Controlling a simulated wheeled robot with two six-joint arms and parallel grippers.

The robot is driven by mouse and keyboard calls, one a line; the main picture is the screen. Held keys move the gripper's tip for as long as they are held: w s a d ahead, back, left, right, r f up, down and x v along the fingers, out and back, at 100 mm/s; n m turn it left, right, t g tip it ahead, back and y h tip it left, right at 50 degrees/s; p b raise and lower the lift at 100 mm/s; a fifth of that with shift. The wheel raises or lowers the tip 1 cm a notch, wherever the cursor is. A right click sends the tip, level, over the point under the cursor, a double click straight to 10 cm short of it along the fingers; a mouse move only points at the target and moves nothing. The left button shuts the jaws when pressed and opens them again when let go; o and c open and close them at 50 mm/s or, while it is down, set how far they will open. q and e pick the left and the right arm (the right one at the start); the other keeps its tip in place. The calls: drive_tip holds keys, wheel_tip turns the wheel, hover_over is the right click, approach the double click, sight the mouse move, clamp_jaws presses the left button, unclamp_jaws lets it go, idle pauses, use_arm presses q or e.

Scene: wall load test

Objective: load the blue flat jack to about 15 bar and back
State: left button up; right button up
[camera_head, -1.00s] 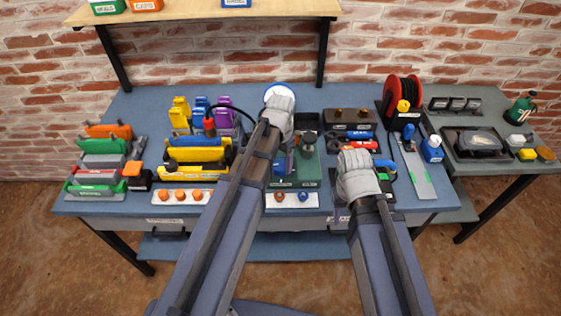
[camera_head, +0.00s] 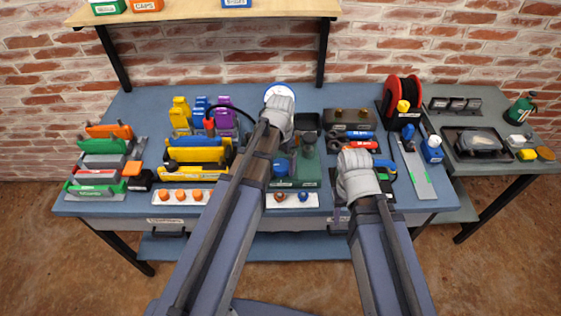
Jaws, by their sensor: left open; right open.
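The blue flat jack (camera_head: 197,142) appears as a blue plate standing in a rack left of the middle of the bench, behind a yellow plate. A black hose with a red end (camera_head: 209,123) arches beside it. A green pump unit (camera_head: 308,175) with a blue knob (camera_head: 281,167) stands in the middle. A round blue-rimmed gauge (camera_head: 278,85) is behind it, its dial mostly hidden. My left gripper (camera_head: 281,98) is open, in front of the gauge and covering it. My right gripper (camera_head: 354,160) is open, just right of the pump, with no object visible in it.
Racks of green, grey and orange plates (camera_head: 104,150) stand at the left. A white strip with orange knobs (camera_head: 180,197) lies at the front. A red hose reel (camera_head: 402,95) stands right of the middle. A shelf (camera_head: 200,12) overhangs the back. A side table (camera_head: 515,172) adjoins at the right.

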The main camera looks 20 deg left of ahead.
sight(280, 164)
use_arm(q)
drive_tip(key=shift+r+p, duration=3.75)
drive_tip(key=shift+r, duration=0.15)
use_arm(e)
wheel_tip(280, 164, up, 8)
drive_tip(key=shift+f, duration=0.15)
use_arm(q)
drive_tip(key=shift+a, duration=0.15)
use_arm(e)
drive_tip(key=shift+a, duration=0.1)
